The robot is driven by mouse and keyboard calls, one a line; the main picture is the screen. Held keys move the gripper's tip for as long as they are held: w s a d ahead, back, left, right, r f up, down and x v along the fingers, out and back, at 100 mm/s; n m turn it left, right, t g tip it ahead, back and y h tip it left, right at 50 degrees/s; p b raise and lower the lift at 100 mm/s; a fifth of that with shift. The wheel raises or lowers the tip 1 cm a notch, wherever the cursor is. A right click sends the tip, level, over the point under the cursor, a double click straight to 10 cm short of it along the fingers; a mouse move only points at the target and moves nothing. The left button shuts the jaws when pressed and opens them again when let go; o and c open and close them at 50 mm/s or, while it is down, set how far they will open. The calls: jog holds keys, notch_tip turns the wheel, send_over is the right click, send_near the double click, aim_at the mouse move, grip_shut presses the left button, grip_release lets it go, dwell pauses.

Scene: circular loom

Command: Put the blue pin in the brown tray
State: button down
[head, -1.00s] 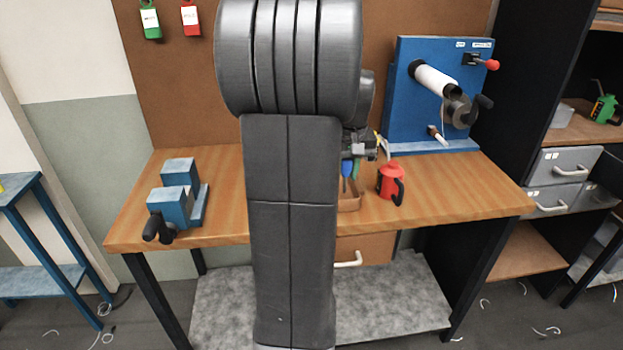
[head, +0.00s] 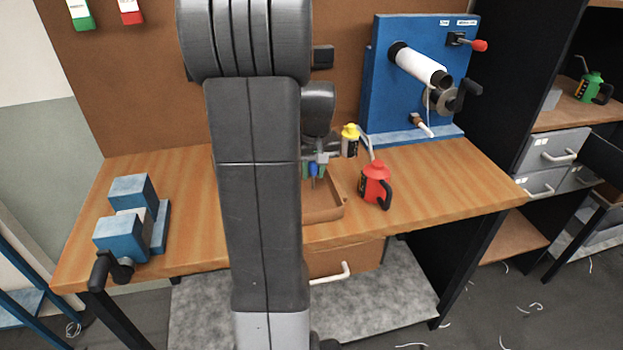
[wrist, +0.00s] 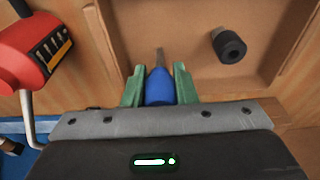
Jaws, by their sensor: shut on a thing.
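My gripper (head: 315,168) is shut on the blue pin (wrist: 160,87). Its green fingers stand on either side of the pin, and the pin's grey tip points away from my gripper. The pin also shows small and blue in the head view (head: 313,170). The brown tray (head: 336,213) lies on the bench under my gripper, its left part hidden by my arm. In the wrist view the pin appears over the tray floor (wrist: 190,60), near one wall. I cannot tell how high it is above the floor.
A black cylindrical piece (wrist: 229,46) lies in the tray. A red can (head: 375,187) stands right of the tray, and a yellow-topped bottle (head: 349,141) behind. A blue winding machine (head: 385,105) stands at back right, a blue vise (head: 135,222) at left.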

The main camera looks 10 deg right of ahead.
aim_at(313, 174)
jog(key=shift+f, duration=1.4)
jog(key=shift+f, duration=0.1)
jog(key=shift+f, duration=0.15)
jog(key=c, duration=1.2)
grip_release()
jog(key=shift+o, duration=0.2)
jog(key=shift+r, duration=0.7)
notch_tip(313, 174, up, 11)
jog(key=s, duration=0.2)
